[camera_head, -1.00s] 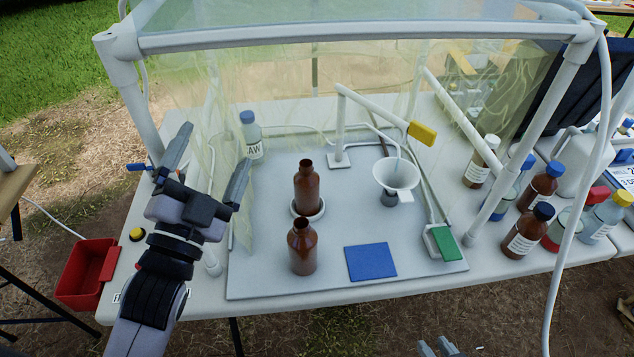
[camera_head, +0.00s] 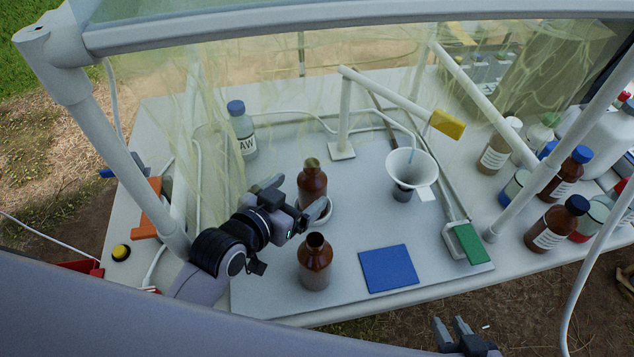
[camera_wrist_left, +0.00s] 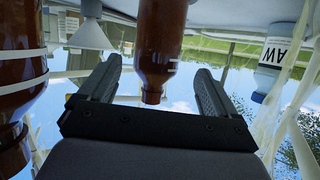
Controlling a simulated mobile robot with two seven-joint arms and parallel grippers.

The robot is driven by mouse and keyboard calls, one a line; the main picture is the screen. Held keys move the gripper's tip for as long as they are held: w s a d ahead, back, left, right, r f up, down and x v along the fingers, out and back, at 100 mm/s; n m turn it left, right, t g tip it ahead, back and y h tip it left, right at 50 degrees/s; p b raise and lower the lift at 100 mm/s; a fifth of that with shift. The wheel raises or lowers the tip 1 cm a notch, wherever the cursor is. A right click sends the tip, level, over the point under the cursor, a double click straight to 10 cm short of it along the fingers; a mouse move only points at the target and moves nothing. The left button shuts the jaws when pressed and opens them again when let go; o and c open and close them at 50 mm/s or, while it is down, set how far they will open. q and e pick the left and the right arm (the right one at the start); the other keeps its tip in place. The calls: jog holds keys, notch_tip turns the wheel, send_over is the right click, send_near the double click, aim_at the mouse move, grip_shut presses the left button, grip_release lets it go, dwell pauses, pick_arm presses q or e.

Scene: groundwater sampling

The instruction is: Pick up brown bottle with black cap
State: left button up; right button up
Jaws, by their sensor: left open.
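Two brown bottles stand on the grey board: a rear one (camera_head: 312,182) in a white round holder and a front one (camera_head: 314,265). Both look uncapped, with open mouths. A brown bottle with a very dark cap (camera_head: 553,226) and a white label stands at the right; the cap looks dark navy or black. My left gripper (camera_head: 300,197) is open beside the rear bottle, above the front one. In the left wrist view, upside down, the rear bottle (camera_wrist_left: 160,45) shows between the spread fingers; I cannot tell if they touch it. My right gripper (camera_head: 451,328) is open and empty at the bottom edge.
A white funnel (camera_head: 411,168), a blue pad (camera_head: 389,268) and a green pad (camera_head: 468,243) are right of the bottles. A clear AW bottle (camera_head: 242,131) stands behind. White frame posts and a hanging plastic curtain surround the board. Several capped bottles crowd the right.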

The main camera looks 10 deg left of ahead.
pick_arm(q)
jog(key=shift+w+d+f, duration=0.15)
jog(key=shift+d+f, duration=0.1)
jog(key=shift+f, duration=0.15)
jog(key=shift+x, duration=3.45)
jog(key=c, duration=1.3)
jog(key=shift+r, duration=0.1)
